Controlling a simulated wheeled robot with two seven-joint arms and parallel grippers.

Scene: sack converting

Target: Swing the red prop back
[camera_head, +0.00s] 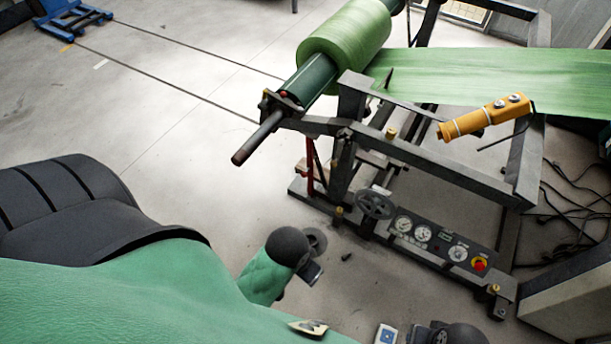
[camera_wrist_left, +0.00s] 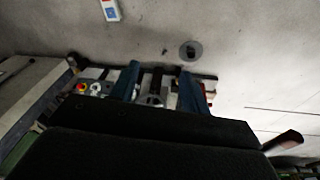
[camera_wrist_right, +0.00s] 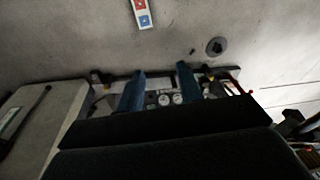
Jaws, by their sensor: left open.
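The red prop (camera_head: 310,165) is a thin upright bar at the near left end of the dark roll stand, below the shaft end. A thin red piece also shows in the right wrist view (camera_wrist_right: 237,86); I cannot tell if it is the prop. My left gripper (camera_wrist_left: 160,82) is open and empty, its two blue-grey fingers apart with the stand's panel beyond. My right gripper (camera_wrist_right: 161,78) is also open and empty, with gauges seen between its fingers. Neither gripper's fingers show clearly in the head view, and neither touches the prop in any view.
A green roll (camera_head: 345,48) sits on a shaft (camera_head: 258,137) jutting left from the stand. A handwheel (camera_head: 375,203) and gauge panel (camera_head: 440,243) are low on the stand. A yellow pendant (camera_head: 485,117) hangs over the frame.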

